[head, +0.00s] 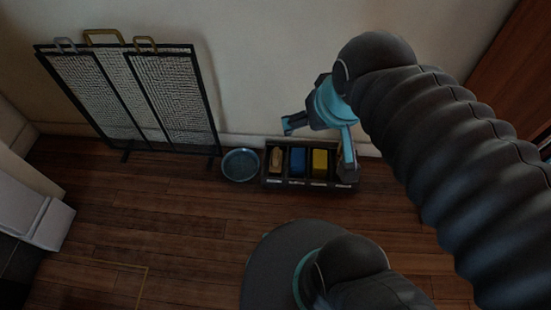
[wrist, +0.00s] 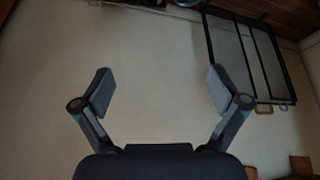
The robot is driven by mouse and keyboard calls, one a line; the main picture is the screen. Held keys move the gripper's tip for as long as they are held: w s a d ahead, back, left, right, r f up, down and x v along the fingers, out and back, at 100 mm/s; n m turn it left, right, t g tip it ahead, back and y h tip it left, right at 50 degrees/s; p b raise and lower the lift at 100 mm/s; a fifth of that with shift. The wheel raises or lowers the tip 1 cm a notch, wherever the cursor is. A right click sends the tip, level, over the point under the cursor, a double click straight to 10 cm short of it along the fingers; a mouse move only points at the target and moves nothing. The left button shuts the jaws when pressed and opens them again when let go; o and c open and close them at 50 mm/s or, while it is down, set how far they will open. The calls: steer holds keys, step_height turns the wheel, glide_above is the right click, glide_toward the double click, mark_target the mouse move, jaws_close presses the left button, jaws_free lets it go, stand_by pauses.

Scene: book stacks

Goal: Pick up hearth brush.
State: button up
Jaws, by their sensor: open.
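A dark compartment box (head: 312,185) stands on the floor against the wall in the head view. Its left compartment holds a tan, rounded item (head: 277,160), which may be the hearth brush; I cannot tell for sure. A blue item (head: 298,162) and a yellow item (head: 320,163) fill the middle compartments. The right compartment's contents are partly hidden behind my finger. My gripper (head: 318,145) hangs above the box with its fingers spread and empty. In the wrist view my gripper (wrist: 160,85) is open, with only pale wall between its fingers.
A round blue-grey bowl (head: 241,165) sits just left of the box. A black-framed mesh fire screen (head: 137,140) leans at the wall further left; it also shows in the wrist view (wrist: 249,57). The wooden floor (head: 150,215) in front is clear.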

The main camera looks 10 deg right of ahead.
steer(key=shift+o, duration=0.3)
steer(key=shift+f, duration=0.1)
steer(key=n+g+b, duration=0.3)
steer(key=n+g, duration=0.3)
steer(key=n, duration=0.8)
glide_above(276, 153)
step_height(276, 153, down, 41)
step_height(276, 153, down, 8)
steer(key=shift+w+a+f, duration=0.1)
steer(key=shift+a+f, duration=0.05)
steer(key=shift+d+f+b, duration=0.2)
steer(key=shift+f+b, duration=0.2)
steer(key=shift+f, duration=2.2)
